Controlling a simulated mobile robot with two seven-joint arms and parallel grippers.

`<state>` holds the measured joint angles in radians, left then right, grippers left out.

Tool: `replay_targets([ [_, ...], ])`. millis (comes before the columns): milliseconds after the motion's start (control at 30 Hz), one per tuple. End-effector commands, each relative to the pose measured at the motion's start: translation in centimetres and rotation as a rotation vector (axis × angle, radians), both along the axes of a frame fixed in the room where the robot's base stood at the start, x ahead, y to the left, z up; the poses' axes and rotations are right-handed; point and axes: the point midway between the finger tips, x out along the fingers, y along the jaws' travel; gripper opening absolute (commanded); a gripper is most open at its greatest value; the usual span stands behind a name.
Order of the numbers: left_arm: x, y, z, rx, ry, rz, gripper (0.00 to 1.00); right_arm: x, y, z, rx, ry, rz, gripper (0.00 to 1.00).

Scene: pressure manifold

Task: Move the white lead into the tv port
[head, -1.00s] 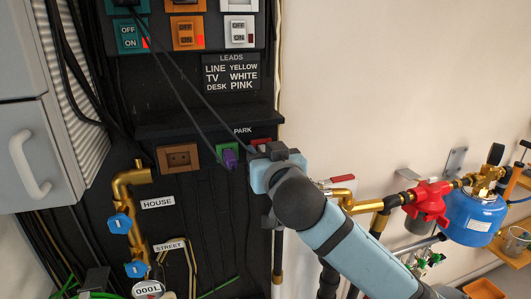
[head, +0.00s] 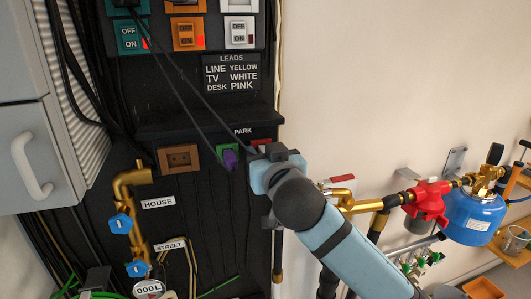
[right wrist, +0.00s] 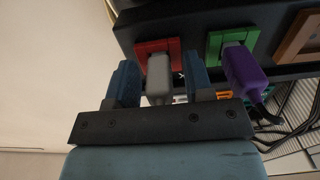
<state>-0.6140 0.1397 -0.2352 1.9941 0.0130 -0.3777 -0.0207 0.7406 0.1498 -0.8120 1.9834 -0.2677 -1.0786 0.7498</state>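A pale grey-white plug (right wrist: 158,78) stands in the red port (right wrist: 172,46) in the right wrist view. My right gripper (right wrist: 162,82) has its two blue fingers on either side of this plug, with a gap visible on each side. In the head view my right gripper (head: 262,158) is at the red port (head: 260,143), right of the PARK label, and hides most of the plug. A leads sign (head: 231,73) pairs TV with WHITE. I cannot tell which port is the TV one. My left gripper is not in view.
A purple plug (head: 230,160) sits in the green port (head: 220,148) beside my right gripper. A brown socket (head: 178,158) is further left. Dark cords run down from the teal unit (head: 129,37). A black ledge (head: 205,128) juts out above the ports. Brass pipes (head: 133,205) stand lower left.

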Motion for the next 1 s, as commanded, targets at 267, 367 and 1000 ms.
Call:
replay_targets([
  [267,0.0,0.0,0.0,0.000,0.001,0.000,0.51,0.0,0.0,0.0,0.000,0.000,0.000,0.00],
  [367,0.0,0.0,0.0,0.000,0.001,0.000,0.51,-0.1,0.0,0.0,0.000,-0.001,0.000,0.00],
  [1000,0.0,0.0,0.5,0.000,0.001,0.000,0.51,-2.4,-0.8,0.0,0.000,0.000,0.000,0.00],
])
